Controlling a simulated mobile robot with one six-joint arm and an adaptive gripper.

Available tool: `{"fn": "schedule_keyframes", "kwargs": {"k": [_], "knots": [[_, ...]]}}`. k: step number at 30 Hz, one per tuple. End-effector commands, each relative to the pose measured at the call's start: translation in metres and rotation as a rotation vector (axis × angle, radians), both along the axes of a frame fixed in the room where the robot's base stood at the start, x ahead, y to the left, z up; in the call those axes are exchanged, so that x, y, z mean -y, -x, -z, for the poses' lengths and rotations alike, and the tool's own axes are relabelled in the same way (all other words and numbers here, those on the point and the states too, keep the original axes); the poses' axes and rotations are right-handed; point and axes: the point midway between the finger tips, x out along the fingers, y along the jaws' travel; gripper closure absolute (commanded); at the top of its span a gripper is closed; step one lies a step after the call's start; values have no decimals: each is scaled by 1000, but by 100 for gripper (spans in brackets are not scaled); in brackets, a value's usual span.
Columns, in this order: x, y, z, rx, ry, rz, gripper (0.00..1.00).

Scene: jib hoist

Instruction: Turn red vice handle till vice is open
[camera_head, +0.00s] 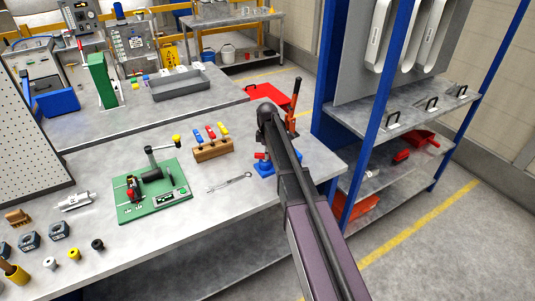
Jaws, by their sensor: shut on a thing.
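A small blue vice (263,169) stands near the right edge of the front workbench. Its red handle (259,155) shows as a small red patch just above the blue body. My arm reaches in from the bottom right and hides the vice's right side. My gripper (266,147) points down over the vice, dark and mostly hidden by my own arm. It is shut on the red handle, though the fingertips are not clearly seen. The opening between the vice jaws cannot be made out.
A wrench (230,183) lies left of the vice. A wooden block with coloured handles (212,150) and a green fixture board (151,207) stand farther left. A red-orange upright lever (293,110) is behind my arm. A blue-framed shelf (378,110) rises close on the right.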

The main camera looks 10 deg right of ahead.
Motion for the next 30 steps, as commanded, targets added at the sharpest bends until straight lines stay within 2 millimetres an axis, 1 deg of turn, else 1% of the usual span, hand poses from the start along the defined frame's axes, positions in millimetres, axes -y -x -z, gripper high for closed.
{"fn": "schedule_keyframes", "kwargs": {"k": [3,9,23,24,26,27,30], "knots": [[1,-1,0,0,1,-72,100],[1,-1,0,0,1,-147,100],[1,-2,0,0,1,-170,100],[1,-2,0,0,1,-170,70],[1,-2,0,0,1,-170,52],[1,-2,0,0,1,-169,41],[1,-2,0,0,1,-169,41]]}}
